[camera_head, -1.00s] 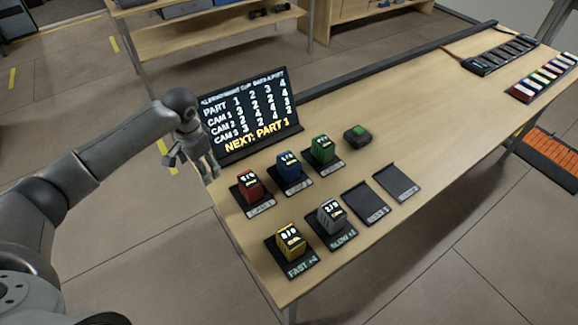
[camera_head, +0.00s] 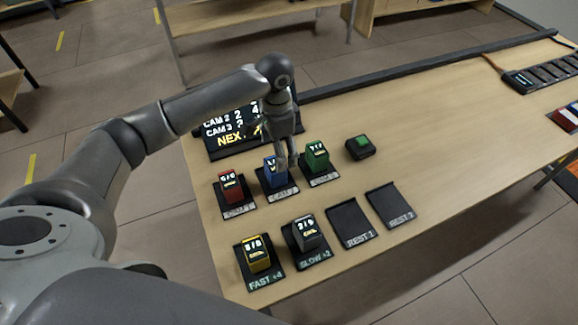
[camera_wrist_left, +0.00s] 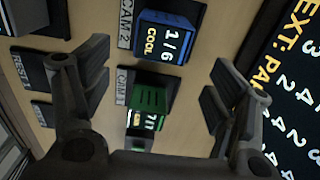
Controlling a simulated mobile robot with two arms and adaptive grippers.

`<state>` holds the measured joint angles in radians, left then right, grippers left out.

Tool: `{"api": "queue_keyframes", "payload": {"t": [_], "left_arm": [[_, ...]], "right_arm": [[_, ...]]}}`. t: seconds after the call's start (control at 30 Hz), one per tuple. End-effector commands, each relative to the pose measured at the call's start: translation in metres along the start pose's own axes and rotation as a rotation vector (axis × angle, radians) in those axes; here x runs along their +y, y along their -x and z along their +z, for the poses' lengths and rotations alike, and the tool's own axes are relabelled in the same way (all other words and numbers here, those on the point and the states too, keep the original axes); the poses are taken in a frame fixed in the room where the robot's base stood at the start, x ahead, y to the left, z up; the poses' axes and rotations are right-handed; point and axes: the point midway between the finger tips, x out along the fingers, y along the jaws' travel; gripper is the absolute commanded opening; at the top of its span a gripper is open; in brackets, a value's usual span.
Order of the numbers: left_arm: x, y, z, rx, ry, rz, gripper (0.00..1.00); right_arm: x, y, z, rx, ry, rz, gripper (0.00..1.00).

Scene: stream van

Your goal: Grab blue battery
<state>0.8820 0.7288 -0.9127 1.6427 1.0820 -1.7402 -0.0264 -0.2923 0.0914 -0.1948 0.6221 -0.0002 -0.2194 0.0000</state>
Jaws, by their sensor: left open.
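The blue battery (camera_head: 268,180) stands upright in its black holder in the back row, between the red battery (camera_head: 231,188) and the green battery (camera_head: 316,157). My left gripper (camera_head: 287,162) points down just beside the blue battery, on its side toward the green one, and partly covers it. In the left wrist view the gripper (camera_wrist_left: 157,68) is open and empty. The blue battery (camera_wrist_left: 166,38), showing "1/6 COOL", lies ahead near the top edge. The green battery (camera_wrist_left: 149,102) appears lower between the fingers. My right gripper is not in view.
A display board (camera_head: 235,128) stands close behind the batteries, partly hidden by my left arm. A yellow battery (camera_head: 256,254) and a grey battery (camera_head: 306,234) stand in front. Two empty REST pads (camera_head: 350,222) and a green button (camera_head: 361,146) are to the right.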

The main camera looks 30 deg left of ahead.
Motion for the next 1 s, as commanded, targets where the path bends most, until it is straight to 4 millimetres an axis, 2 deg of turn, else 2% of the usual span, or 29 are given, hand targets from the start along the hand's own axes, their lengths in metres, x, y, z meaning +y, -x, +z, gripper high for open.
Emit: {"api": "queue_keyframes", "payload": {"t": [0.2,0.37,0.7,1.0], "left_arm": [[0.000,-0.035,0.002,-0.005,0.001,0.002,0.80],[0.000,-0.047,0.002,-0.003,0.001,0.000,0.80],[0.000,-0.092,0.004,-0.005,0.002,0.001,0.80],[0.000,-0.098,0.004,-0.003,0.000,-0.001,0.80]], "right_arm": [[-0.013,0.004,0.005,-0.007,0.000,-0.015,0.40],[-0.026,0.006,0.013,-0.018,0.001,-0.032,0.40],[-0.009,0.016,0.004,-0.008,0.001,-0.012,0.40],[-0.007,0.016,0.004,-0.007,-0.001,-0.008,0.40]]}}
